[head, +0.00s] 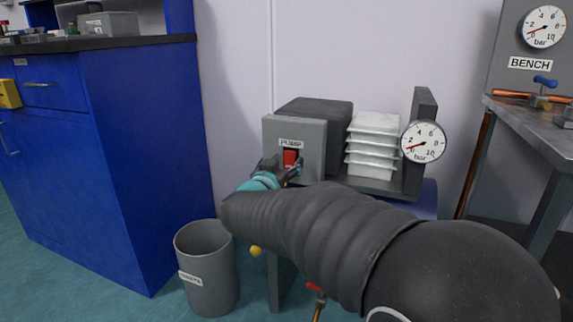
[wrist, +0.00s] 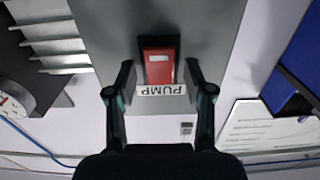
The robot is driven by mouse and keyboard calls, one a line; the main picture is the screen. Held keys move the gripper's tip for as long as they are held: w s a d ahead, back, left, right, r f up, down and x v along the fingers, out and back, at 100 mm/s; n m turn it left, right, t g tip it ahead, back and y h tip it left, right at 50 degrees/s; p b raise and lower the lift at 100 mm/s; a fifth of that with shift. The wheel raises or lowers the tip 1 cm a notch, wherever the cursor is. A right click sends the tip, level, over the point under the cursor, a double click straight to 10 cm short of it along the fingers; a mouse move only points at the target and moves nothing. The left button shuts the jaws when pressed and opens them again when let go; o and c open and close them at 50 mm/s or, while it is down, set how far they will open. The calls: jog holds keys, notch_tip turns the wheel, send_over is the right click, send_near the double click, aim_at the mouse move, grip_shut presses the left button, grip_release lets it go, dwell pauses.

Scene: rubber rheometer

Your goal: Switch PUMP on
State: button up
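The PUMP switch is a red rocker (head: 291,157) in a dark frame on the front of a grey box (head: 309,135), under a white PUMP label (head: 291,143). In the wrist view the red rocker (wrist: 159,67) appears upside down with its label (wrist: 161,90) below it. My gripper (head: 281,168) is in front of the switch. In the wrist view my gripper (wrist: 159,68) is open and empty, one finger on each side of the rocker. I cannot tell whether the fingers touch the panel. The lower part of the switch is partly hidden in the head view.
A finned white stack (head: 374,145) and a pressure gauge (head: 423,142), its needle low, stand right of the box. A grey bin (head: 208,268) stands below left, beside a blue cabinet (head: 130,150). A bench (head: 535,120) with a BENCH gauge (head: 544,27) is at right.

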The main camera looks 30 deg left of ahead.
grip_shut()
jog(key=shift+f+t+b, duration=0.35)
jog(key=shift+t+b, duration=0.05)
jog(key=shift+b, duration=0.05)
jog(key=shift+t, duration=1.2)
jog(key=shift+o, duration=1.5)
grip_release()
jog(key=v, duration=1.2)
jog(key=shift+d, duration=0.15)
